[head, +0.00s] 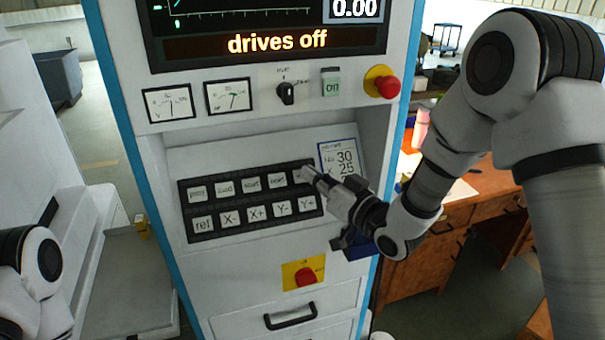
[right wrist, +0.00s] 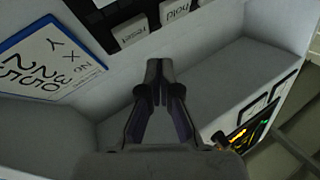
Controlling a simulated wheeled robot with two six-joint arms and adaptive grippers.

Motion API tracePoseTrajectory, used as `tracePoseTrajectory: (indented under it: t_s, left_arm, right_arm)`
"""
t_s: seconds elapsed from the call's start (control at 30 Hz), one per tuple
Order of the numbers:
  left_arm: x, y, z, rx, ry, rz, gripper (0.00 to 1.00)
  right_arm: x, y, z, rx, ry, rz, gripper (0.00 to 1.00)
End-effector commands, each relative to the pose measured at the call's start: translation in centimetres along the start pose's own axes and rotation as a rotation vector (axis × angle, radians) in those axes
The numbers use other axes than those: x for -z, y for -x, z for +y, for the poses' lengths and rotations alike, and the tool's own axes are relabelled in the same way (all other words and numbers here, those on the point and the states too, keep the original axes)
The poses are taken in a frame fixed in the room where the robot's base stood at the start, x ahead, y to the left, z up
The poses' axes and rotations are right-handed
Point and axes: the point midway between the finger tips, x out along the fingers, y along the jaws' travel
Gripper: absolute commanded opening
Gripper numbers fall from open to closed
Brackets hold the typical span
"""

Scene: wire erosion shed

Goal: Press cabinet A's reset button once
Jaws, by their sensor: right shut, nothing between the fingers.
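The white cabinet (head: 165,152) stands in the middle of the head view; I see no letter on it. Its dark keypad (head: 252,203) has two rows of white keys. The reset key (right wrist: 130,32) is at the right end of the top row, beside the hold key (right wrist: 174,10). In the head view my right fingertips cover most of the reset key. My right gripper (head: 309,173) is shut and empty, pointing at that corner. In the right wrist view its tips (right wrist: 158,66) show just below the reset key; I cannot tell whether they touch. My left gripper is out of view.
The screen (head: 270,42) reads "drives off". A red mushroom button (head: 388,87) is at upper right and a red knob (head: 304,277) below the keypad. A number card (head: 340,160) sits right of the keys. A wooden desk (head: 470,216) stands behind right.

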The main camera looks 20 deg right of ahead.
Motion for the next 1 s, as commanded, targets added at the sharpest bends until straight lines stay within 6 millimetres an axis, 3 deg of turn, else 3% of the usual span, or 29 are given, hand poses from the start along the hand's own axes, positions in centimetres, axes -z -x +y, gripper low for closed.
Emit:
tracePoseTrajectory:
  t_s: [0.3, 0.83, 0.93, 1.0]
  left_arm:
    - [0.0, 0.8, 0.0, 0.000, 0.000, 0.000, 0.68]
    - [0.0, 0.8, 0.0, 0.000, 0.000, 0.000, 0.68]
    - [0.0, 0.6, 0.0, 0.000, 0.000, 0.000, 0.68]
    - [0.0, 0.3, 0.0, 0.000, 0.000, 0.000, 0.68]
  right_arm:
    - [1.5, 1.9, -1.4, 0.000, 0.000, 0.000, 0.00]
    - [1.4, 2.0, -1.4, 0.000, 0.000, -0.001, 0.00]
    - [-0.3, 2.1, -1.0, -0.008, -0.013, -0.026, 0.00]
    - [-3.5, 2.5, -0.3, -0.021, -0.035, -0.077, 0.00]
